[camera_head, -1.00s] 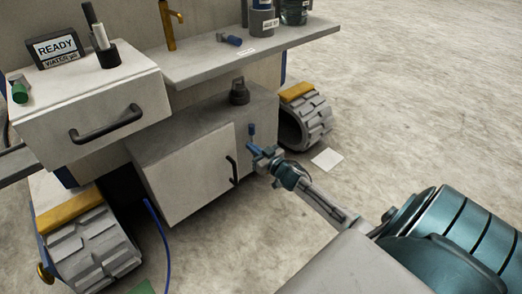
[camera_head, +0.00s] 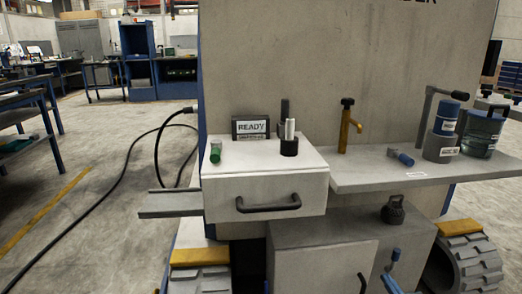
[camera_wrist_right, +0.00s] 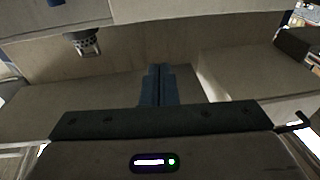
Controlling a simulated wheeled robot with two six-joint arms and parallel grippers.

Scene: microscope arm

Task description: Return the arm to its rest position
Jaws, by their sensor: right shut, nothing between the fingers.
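My right gripper (camera_head: 391,283) shows at the bottom edge of the head view, low in front of the grey cabinet (camera_head: 315,262) and to the right of its black handle (camera_head: 362,284). Most of my right arm is below the picture. In the right wrist view the two blue fingers (camera_wrist_right: 156,85) are together, with nothing between them. A small blue part (camera_head: 396,254) shows just above the gripper; I cannot tell whether it touches it. My left gripper is in neither view. A grey bent arm (camera_head: 430,98) stands on the shelf at the right.
A closed drawer (camera_head: 268,185) holds a READY sign (camera_head: 251,127) and small cylinders on top. The shelf (camera_head: 400,178) carries a brass tap-like post (camera_head: 347,127), a grey-blue container (camera_head: 443,133) and a glass jar (camera_head: 482,130). A black knobbed object (camera_head: 394,210) sits on the cabinet. Open floor lies left.

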